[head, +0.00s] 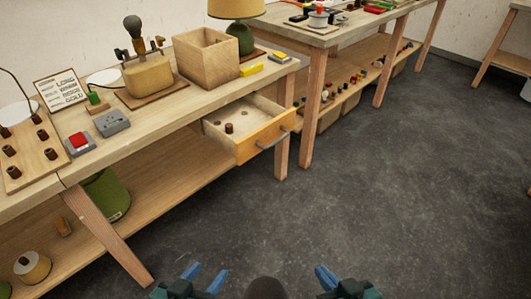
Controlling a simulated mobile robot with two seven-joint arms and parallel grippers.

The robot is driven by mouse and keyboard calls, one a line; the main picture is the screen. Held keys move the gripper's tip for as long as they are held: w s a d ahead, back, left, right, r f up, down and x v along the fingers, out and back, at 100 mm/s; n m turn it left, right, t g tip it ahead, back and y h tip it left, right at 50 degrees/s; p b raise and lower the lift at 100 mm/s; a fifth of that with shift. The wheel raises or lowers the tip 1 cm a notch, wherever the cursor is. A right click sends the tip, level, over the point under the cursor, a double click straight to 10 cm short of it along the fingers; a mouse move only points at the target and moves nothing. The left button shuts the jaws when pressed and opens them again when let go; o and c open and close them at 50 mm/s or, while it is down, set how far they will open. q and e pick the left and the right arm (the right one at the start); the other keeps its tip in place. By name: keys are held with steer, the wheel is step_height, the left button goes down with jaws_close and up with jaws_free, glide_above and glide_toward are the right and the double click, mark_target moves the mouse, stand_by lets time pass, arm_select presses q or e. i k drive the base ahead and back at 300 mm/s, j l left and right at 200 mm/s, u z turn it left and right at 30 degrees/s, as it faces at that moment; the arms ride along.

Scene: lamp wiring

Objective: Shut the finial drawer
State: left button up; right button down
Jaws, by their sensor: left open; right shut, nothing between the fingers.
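My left gripper (204,276) is open and empty at the bottom of the head view, well short of the drawer. My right gripper (326,278) is shut and empty, also at the bottom and to the right. Neither gripper touches the drawer.
The bench top (155,118) holds an open wooden box (206,58), a lamp with a green base (240,38), a grey box with a red button (80,143) and other parts. A bench leg (283,150) stands beside the drawer. The dark floor (340,210) before it is clear.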

mark_target(260, 124)
steer(key=i, duration=1)
